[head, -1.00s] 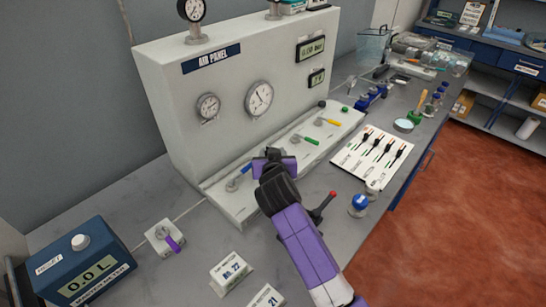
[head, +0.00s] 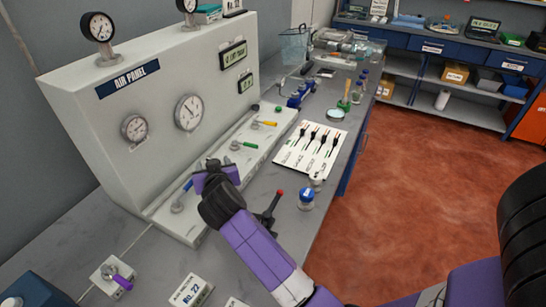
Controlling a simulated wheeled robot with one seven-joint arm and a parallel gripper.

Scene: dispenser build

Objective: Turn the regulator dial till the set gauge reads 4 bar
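The white air panel (head: 90,130) stands on the grey bench. Two round gauges sit on its face, a smaller left gauge (head: 135,128) and a larger right gauge (head: 188,112). Their needles are too small to read surely. A digital display (head: 233,55) sits at the upper right, its digits unclear. My gripper (head: 210,170) is over the panel's front ledge, beside the blue-handled valve (head: 187,186). Its fingertips point away from the camera and are mostly hidden, so its opening and any contact are unclear. I cannot make out the regulator dial; it may be behind my gripper.
Green (head: 245,145) and yellow (head: 265,124) valve handles lie further along the ledge. A red-tipped lever (head: 279,193) and a blue-topped jar (head: 306,199) stand right of my arm. A white board with tools (head: 290,160) lies beyond. A purple-handled valve (head: 120,281) is front left.

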